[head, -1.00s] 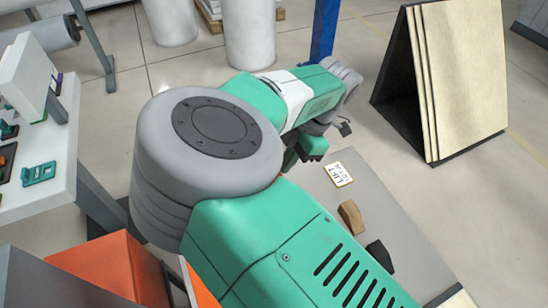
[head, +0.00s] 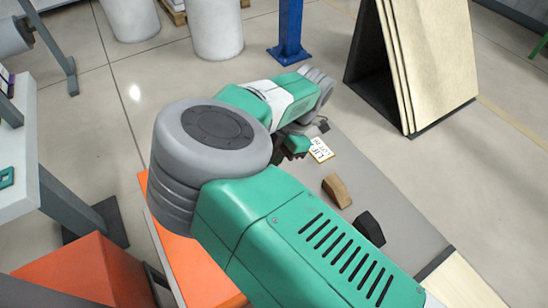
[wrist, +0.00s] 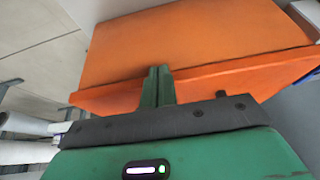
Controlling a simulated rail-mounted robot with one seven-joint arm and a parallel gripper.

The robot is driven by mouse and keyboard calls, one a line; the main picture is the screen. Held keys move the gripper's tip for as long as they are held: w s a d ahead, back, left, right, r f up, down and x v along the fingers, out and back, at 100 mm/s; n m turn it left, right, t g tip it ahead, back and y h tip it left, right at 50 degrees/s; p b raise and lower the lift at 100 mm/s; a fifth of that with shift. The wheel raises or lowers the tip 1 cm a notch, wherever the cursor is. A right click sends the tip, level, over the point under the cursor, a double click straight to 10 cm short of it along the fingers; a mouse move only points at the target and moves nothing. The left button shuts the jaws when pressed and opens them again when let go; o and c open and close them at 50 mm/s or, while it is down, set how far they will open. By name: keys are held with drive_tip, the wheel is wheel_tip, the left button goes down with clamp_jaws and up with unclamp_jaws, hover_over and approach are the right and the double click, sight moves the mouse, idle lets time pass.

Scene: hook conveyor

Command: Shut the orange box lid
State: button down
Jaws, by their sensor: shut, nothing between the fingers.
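The orange box lid (wrist: 190,42) fills the upper part of the wrist view as a broad flat orange panel with an orange lip along its near edge. In the head view an orange panel (head: 190,265), which looks like the same lid, shows partly behind my arm. I cannot tell how far open it is. My gripper (wrist: 157,72) is shut and empty, its green fingers together in front of the lip. Whether they touch it is unclear. In the head view my gripper (head: 295,148) is mostly hidden by the wrist.
Another orange block-like box (head: 85,272) stands at the lower left. A brown wedge (head: 337,190), a black block (head: 369,228) and a white label card (head: 321,149) lie on the grey surface to the right. A white table (head: 25,170) is at left.

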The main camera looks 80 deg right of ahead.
wheel_tip(320, 180, up, 5)
drive_tip(key=p, duration=0.4)
drive_tip(key=s+d+r+b, duration=0.1)
drive_tip(key=s+d, duration=0.5)
drive_tip(key=s, duration=0.1)
drive_tip(key=shift+s+d+r, duration=0.2)
drive_tip(key=shift+r, duration=0.05)
